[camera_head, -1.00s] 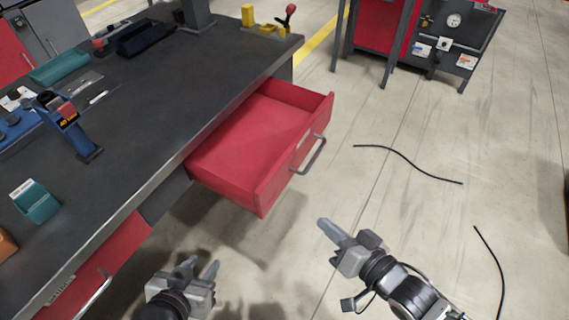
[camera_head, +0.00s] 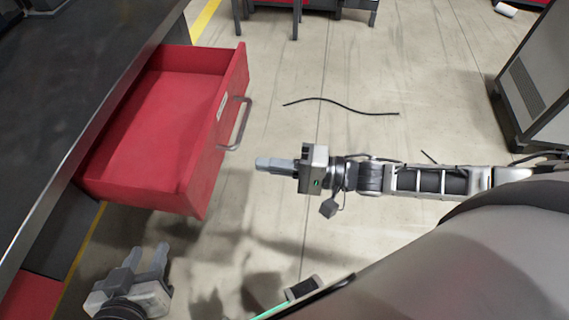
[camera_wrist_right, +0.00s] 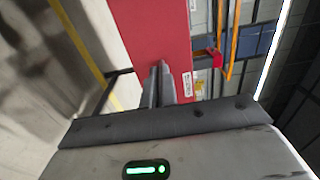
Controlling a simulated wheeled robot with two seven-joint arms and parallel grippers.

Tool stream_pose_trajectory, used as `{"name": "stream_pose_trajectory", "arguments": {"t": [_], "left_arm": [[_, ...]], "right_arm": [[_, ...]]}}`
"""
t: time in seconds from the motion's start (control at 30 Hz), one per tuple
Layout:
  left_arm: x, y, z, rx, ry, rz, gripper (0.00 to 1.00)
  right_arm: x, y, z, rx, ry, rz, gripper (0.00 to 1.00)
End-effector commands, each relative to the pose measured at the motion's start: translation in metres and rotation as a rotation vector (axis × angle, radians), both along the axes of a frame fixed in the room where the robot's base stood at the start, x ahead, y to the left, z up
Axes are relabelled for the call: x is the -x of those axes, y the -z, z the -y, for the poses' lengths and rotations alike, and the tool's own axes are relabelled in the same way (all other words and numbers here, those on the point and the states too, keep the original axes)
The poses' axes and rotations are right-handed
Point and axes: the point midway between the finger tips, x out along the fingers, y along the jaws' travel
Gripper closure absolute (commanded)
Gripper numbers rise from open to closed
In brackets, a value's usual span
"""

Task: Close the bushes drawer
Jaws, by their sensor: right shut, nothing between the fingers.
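The red drawer (camera_head: 150,130) is pulled out from under the dark workbench and looks empty inside. Its front carries a grey bar handle (camera_head: 238,124) and a small white label. My right gripper (camera_head: 260,164) is shut and empty, just right of the drawer front and a little nearer than the handle, apart from it in the head view. In the right wrist view its fingers (camera_wrist_right: 161,82) point toward the red drawer front (camera_wrist_right: 150,30), with the label beside them. My left gripper (camera_head: 147,258) is open and empty, below the near end of the drawer.
The dark workbench top (camera_head: 85,70) runs along the left. A black cable (camera_head: 340,103) lies on the floor beyond my right gripper. A grey cabinet (camera_head: 535,90) stands at the right. The floor in front of the drawer is otherwise clear.

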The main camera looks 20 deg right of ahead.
Motion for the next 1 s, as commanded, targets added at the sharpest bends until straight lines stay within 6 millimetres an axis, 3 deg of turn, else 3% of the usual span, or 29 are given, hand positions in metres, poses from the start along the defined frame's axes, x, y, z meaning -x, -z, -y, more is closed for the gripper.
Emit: {"name": "stream_pose_trajectory", "arguments": {"t": [0.2,0.4,1.0], "left_arm": [[0.000,0.001,0.000,-0.001,-0.001,0.002,0.64],[-0.001,0.002,0.000,0.000,-0.001,0.004,0.64],[-0.001,0.001,0.000,0.000,0.000,0.006,0.64]], "right_arm": [[-0.027,0.000,-0.040,-0.003,0.000,0.003,1.00],[-0.042,0.001,-0.062,0.001,0.000,0.000,1.00],[-0.048,0.000,-0.071,0.002,0.005,-0.001,1.00]]}}
